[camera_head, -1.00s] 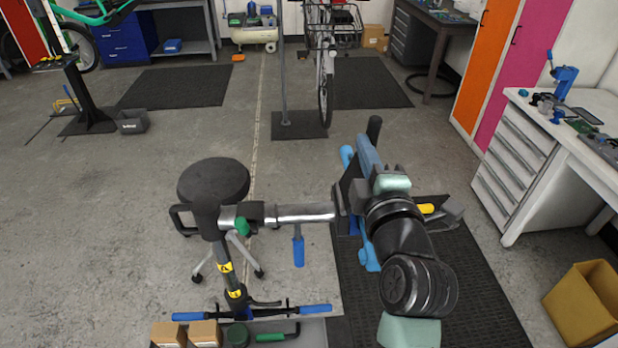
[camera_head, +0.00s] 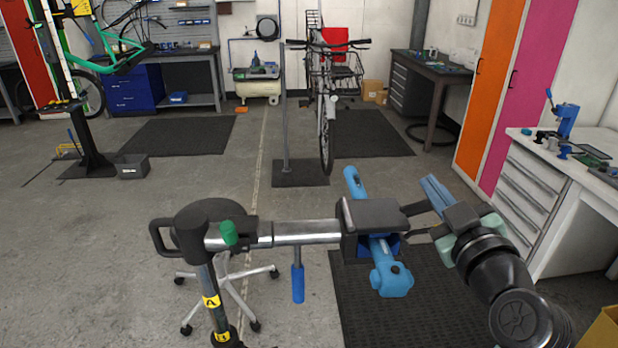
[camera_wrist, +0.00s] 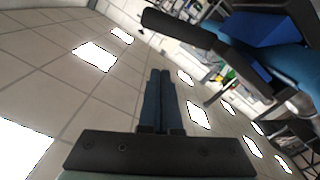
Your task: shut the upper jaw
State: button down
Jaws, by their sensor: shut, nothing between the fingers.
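The repair stand's clamp head (camera_head: 350,240) is at the end of a silver tube. Its upper jaw, a black plate (camera_head: 375,213), lies roughly level across a light-blue tube (camera_head: 354,184) that passes through the clamp. Dark-blue lining shows below the plate; I cannot tell how much gap remains. My gripper (camera_head: 427,184) is shut and empty, just right of the jaw, blue fingertips pointing up and left. In the wrist view my gripper (camera_wrist: 159,73) has both fingers together, and the clamp's dark-blue lining (camera_wrist: 268,32) is at the upper right, apart from the fingertips.
A green knob (camera_head: 229,232) and a blue-gripped handle (camera_head: 298,283) are on the stand's arm. A black round stool seat is behind the post, with its wheeled base (camera_head: 228,295) below. A white workbench (camera_head: 535,190) stands right. The floor beyond the clamp is open up to a parked bike (camera_head: 326,110).

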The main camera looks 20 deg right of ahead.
jog(key=shift+s+d+f+m+b, duration=0.1)
jog(key=shift+d+f+m+b, duration=0.1)
jog(key=shift+f+m+b, duration=0.3)
jog(key=shift+s+d+f+m+b, duration=0.1)
jog(key=shift+d+f+m+b, duration=0.1)
jog(key=shift+f+b, duration=0.5)
jog(key=shift+d+f+m+b, duration=0.2)
jog(key=shift+f+m+b, duration=0.1)
jog(key=shift+f+b, duration=0.25)
jog(key=shift+f, duration=0.2)
